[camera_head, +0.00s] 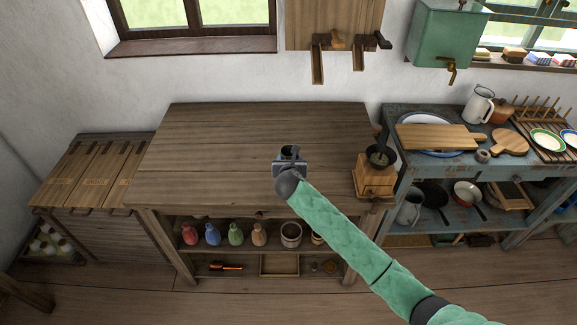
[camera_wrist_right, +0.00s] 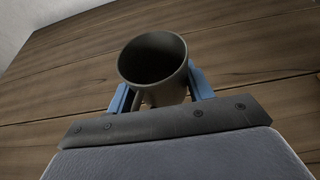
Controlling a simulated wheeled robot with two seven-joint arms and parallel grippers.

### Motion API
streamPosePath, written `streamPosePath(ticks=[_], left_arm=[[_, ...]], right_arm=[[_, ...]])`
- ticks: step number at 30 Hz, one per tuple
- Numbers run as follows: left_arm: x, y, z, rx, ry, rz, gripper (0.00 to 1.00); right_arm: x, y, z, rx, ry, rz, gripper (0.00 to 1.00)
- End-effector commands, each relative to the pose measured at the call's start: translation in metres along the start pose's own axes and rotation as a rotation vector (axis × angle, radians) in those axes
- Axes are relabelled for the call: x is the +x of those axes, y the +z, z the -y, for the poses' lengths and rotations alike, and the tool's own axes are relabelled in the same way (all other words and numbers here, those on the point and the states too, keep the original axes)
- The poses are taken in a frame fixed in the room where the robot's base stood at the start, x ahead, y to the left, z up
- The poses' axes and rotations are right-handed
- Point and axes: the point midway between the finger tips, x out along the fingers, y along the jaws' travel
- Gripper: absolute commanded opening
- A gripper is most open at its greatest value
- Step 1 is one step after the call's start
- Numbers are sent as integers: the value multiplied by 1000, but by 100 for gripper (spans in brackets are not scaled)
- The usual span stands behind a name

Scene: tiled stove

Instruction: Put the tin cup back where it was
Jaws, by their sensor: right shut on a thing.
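The tin cup (camera_wrist_right: 153,68) is dark grey and upright in the right wrist view, its open mouth facing the camera. My right gripper (camera_wrist_right: 160,95) is shut on it, with one blue finger on each side of the cup. In the head view the cup (camera_head: 289,152) shows small at my right gripper (camera_head: 290,163), over the front right part of the wooden table (camera_head: 220,140). I cannot tell whether the cup's base touches the tabletop. My left gripper is not in view.
A wooden coffee grinder (camera_head: 375,178) stands at the table's front right corner, close to my right arm. Bottles and a pot (camera_head: 291,234) stand on the shelf below. A blue-grey bench (camera_head: 400,115) with boards and dishes is at right. The tabletop's left part is clear.

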Motion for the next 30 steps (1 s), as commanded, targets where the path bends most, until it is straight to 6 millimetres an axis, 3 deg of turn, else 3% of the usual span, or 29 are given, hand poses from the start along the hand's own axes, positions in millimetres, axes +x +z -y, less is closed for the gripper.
streamPosePath(ticks=[5,14,26,27,30], left_arm=[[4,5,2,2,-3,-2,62],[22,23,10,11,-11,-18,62],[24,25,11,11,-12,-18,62],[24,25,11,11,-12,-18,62],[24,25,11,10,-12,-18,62]], right_arm=[[5,-7,-3,1,-1,-2,24],[17,-37,-3,0,-1,-2,24],[19,-41,-3,-1,0,-1,24],[19,-41,-3,-1,0,-1,56],[19,-41,-3,0,0,-1,73]])
